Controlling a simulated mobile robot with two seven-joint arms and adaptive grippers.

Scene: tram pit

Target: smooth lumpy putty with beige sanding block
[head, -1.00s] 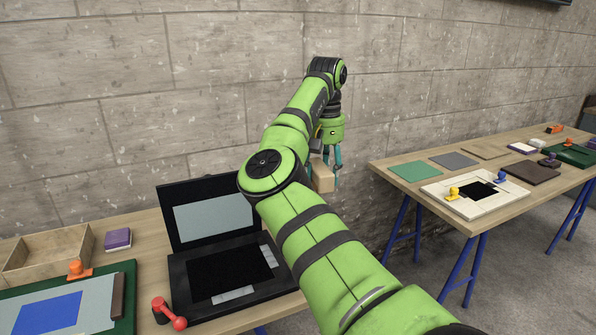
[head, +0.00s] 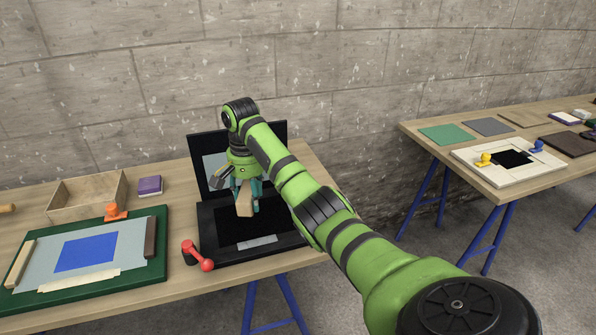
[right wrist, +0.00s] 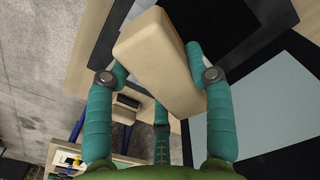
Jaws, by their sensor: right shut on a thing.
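The beige sanding block (head: 245,199) is held in my right gripper (head: 248,188), above the black hinged case (head: 210,236) on the near table. The right wrist view shows the block (right wrist: 156,60) large between the teal fingers of the same gripper (right wrist: 158,80), shut on it. The block hangs tilted, and it looks clear of the case surface. No lumpy putty can be made out for sure; a pale grey patch (head: 258,242) lies at the case's front edge. My left gripper is not in view.
Left of the case are a red-knobbed handle (head: 199,257), a green board (head: 155,262), an open wooden box (head: 88,205) and a purple block (head: 150,186). The case's raised lid (head: 194,150) stands behind my gripper. Another table (head: 440,155) is at the right.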

